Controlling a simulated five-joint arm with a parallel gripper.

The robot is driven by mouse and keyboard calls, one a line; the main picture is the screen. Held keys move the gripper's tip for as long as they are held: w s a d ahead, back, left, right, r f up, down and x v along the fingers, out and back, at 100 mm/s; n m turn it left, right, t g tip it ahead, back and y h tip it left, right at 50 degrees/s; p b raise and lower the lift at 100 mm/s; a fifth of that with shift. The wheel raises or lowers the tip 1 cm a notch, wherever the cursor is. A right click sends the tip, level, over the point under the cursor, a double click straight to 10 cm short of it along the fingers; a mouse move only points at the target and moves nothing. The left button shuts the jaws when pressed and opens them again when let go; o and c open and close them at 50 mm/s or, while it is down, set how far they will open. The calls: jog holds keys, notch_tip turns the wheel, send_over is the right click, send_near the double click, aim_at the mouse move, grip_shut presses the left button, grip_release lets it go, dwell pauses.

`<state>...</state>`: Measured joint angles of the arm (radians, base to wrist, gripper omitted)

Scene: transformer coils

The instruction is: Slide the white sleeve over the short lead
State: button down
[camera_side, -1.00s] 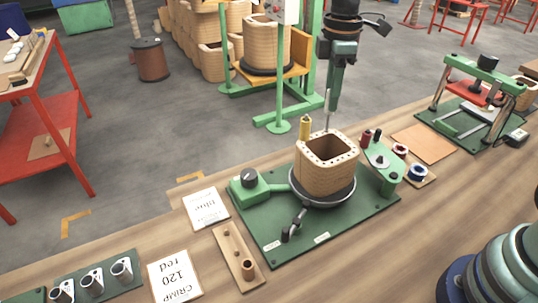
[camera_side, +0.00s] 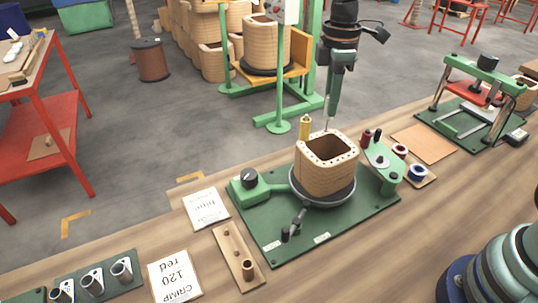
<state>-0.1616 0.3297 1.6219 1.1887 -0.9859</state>
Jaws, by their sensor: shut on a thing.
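The tan coil (camera_side: 325,175) stands upright on a round dark plate on the green winding fixture (camera_side: 268,238). My gripper (camera_side: 331,112) is above the coil's back edge, pointing down, with its green fingers shut. A thin pale upright piece (camera_side: 327,124) shows just below the fingertips, at the coil's back rim. I take it for the white sleeve, gripped at its upper end. The short lead cannot be told apart from it at this size, so whether the sleeve is around or beside the lead is not clear.
A yellow upright cylinder (camera_side: 305,127) stands behind the coil, left of my gripper. A green arm with spools (camera_side: 382,160) is close on the right. A wooden peg board (camera_side: 238,258) and cards (camera_side: 173,277) lie in front left. A green press (camera_side: 475,95) stands far right.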

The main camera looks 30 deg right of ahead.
jog(key=shift+f, duration=1.25)
dwell(0.3)
jog(key=shift+c, duration=1.2)
grip_release()
jog(key=shift+r, duration=0.1)
jog(key=shift+r, duration=3.9)
